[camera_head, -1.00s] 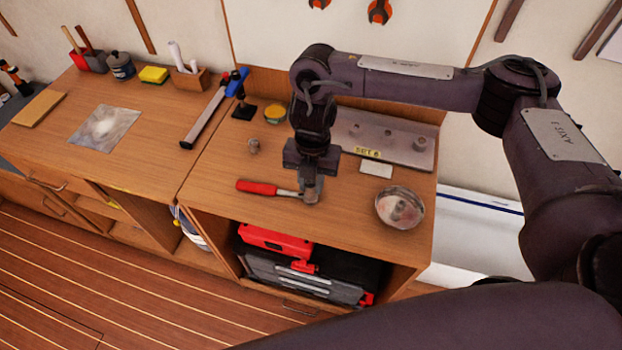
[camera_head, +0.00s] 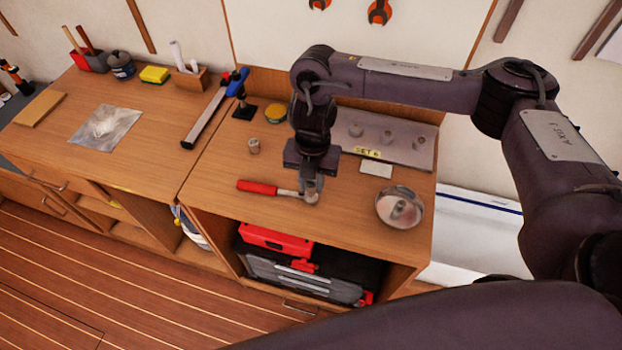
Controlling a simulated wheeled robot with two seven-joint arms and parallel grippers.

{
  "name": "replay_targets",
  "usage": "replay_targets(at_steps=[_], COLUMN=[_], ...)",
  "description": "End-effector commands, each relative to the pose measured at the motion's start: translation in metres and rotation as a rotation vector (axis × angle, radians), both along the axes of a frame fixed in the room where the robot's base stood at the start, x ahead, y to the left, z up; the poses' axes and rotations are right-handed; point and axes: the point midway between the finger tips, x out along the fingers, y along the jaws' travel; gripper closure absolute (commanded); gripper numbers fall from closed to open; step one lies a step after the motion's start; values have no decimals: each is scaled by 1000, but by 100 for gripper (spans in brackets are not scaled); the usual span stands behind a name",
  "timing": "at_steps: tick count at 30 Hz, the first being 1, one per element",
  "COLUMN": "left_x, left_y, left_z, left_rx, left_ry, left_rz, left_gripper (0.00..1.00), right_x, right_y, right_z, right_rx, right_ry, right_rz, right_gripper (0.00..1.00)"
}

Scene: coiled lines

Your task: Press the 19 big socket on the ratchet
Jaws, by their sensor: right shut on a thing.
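The ratchet (camera_head: 258,187) lies on the right-hand worktop, its red handle to the left and its metal shaft pointing right. My right gripper (camera_head: 312,186) points down over the ratchet's head end. It is shut on a small grey metal piece, which looks like the socket (camera_head: 312,198), at the ratchet's head. The fingers cover much of it, so I cannot tell whether it is seated. A separate small metal socket (camera_head: 254,146) stands upright behind the handle. My left gripper is not in view.
A grey metal plate (camera_head: 400,150) with several sockets and a yellow label lies behind my gripper. A white card (camera_head: 376,169) and a metal bowl (camera_head: 400,207) are to the right. The worktop's front edge is close.

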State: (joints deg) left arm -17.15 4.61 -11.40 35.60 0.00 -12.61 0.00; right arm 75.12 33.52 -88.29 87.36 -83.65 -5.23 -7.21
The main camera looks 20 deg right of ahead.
Motion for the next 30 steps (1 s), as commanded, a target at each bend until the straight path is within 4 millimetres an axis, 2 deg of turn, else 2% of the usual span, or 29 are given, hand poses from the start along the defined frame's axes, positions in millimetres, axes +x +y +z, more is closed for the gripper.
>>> replay_targets(at_steps=[23, 28, 29, 30], left_x=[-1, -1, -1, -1], left_y=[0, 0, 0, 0], left_z=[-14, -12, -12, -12], left_rx=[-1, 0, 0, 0], left_ry=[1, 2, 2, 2], left_rz=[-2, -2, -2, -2], left_gripper=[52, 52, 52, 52], right_x=[0, 0, 0, 0], right_y=[0, 0, 0, 0], right_z=[-18, -17, -17, -17], right_rx=[0, 1, 0, 0], right_ry=[0, 0, 0, 0], right_rz=[0, 0, 0, 0], right_gripper=[97, 97, 72, 66])
